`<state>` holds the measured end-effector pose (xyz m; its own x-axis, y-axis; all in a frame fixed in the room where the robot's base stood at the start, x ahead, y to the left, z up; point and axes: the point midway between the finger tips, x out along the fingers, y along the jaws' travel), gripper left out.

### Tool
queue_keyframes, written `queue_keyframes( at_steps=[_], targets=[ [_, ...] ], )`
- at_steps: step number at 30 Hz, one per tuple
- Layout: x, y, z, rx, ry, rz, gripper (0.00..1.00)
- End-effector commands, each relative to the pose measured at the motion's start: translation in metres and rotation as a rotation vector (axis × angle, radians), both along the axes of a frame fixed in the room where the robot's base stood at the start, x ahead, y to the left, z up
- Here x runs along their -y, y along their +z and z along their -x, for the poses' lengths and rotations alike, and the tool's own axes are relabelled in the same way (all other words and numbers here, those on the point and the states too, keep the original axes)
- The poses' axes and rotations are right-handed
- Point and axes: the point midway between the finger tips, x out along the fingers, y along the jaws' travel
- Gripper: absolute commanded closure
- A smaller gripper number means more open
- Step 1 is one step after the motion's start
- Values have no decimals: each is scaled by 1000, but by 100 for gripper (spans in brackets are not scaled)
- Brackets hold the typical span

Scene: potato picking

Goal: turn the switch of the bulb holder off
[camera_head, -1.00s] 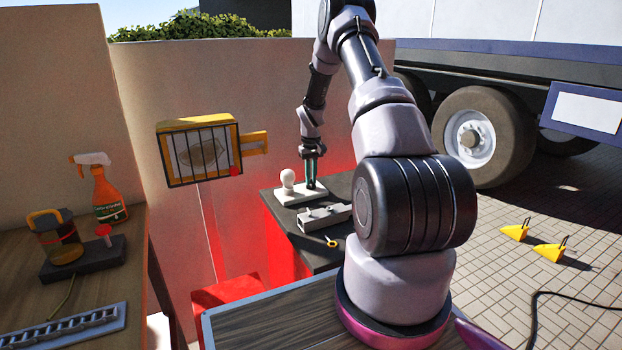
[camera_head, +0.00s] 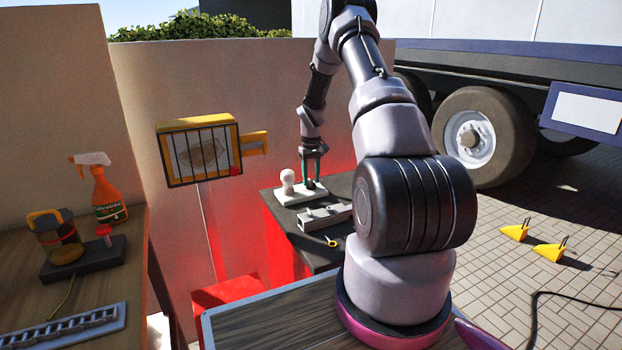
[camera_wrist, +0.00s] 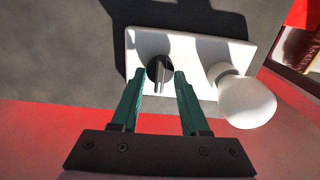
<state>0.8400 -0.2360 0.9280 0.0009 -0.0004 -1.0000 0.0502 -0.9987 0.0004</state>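The bulb holder (camera_wrist: 205,52) is a white plate on the dark table top. It bears a white bulb (camera_wrist: 246,100) and a round black switch (camera_wrist: 159,70) with a raised grip pointing towards my gripper. In the head view the holder (camera_head: 290,199), with the bulb (camera_head: 287,181) on its left, stands near the back of the table. My gripper (camera_wrist: 160,74) is open, its green fingers apart with the tips on either side of the switch. A gap shows beside the switch. My gripper also shows above the holder in the head view (camera_head: 311,184).
A grey metal part (camera_head: 324,217) and a small yellow ring-ended piece (camera_head: 331,241) lie in front of the holder on the dark table (camera_head: 290,235). A yellow caged lamp (camera_head: 200,150) is at the wall. A spray bottle (camera_head: 107,195) stands on the left bench.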

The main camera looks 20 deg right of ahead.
Motion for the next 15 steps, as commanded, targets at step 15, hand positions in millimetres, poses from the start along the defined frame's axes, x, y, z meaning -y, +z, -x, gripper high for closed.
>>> queue_keyframes(
  at_steps=[15],
  targets=[
    [0, 50, -1, 3, -1, 1, 55]
  ],
)
